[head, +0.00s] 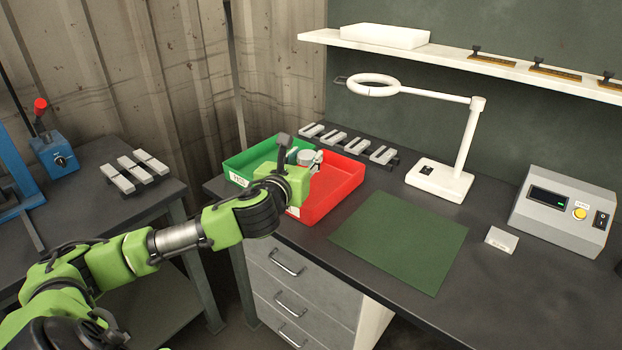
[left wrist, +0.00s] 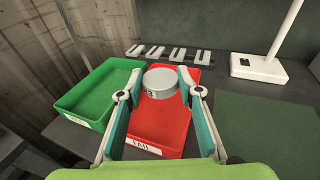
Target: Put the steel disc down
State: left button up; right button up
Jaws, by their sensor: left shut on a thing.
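The steel disc (left wrist: 160,83) is a short grey cylinder with a dark mark on its side. My left gripper (left wrist: 157,95) is shut on it, one finger on each side. In the left wrist view the disc shows over the red tray (left wrist: 150,129); I cannot tell its height above the tray floor. In the head view the disc (head: 307,157) is partly hidden by my left gripper (head: 303,160), near the border of the red tray (head: 335,192) and the green tray (head: 240,163). My right gripper is not in view.
Several grey blocks (head: 345,143) stand behind the trays. A green mat (head: 400,240) lies clear to the right. A white magnifier lamp (head: 440,182), a small sign (head: 501,240) and a grey meter box (head: 562,212) stand farther right. Both visible trays look otherwise empty.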

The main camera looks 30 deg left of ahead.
pick_arm(q)
jog(key=shift+w+a+f+b, duration=0.15)
jog(key=shift+w+a+f, duration=0.4)
jog(key=shift+w+f, duration=0.9)
jog(key=shift+w+a+f+b, duration=0.1)
jog(key=shift+w+a+f, duration=0.65)
jog(key=shift+f, duration=1.2)
jog(key=shift+w+a+f+b, duration=0.15)
jog(key=shift+w+a+f, duration=0.2)
jog(key=shift+w+f, duration=1.15)
jog(key=shift+s+f, duration=0.2)
jog(key=shift+f, duration=0.1)
jog(key=shift+f, duration=0.55)
jog(key=o, duration=1.3)
jog(key=shift+r, duration=0.25)
jog(key=v, duration=1.2)
jog(key=shift+s+r, duration=0.1)
jog(key=shift+r, duration=0.2)
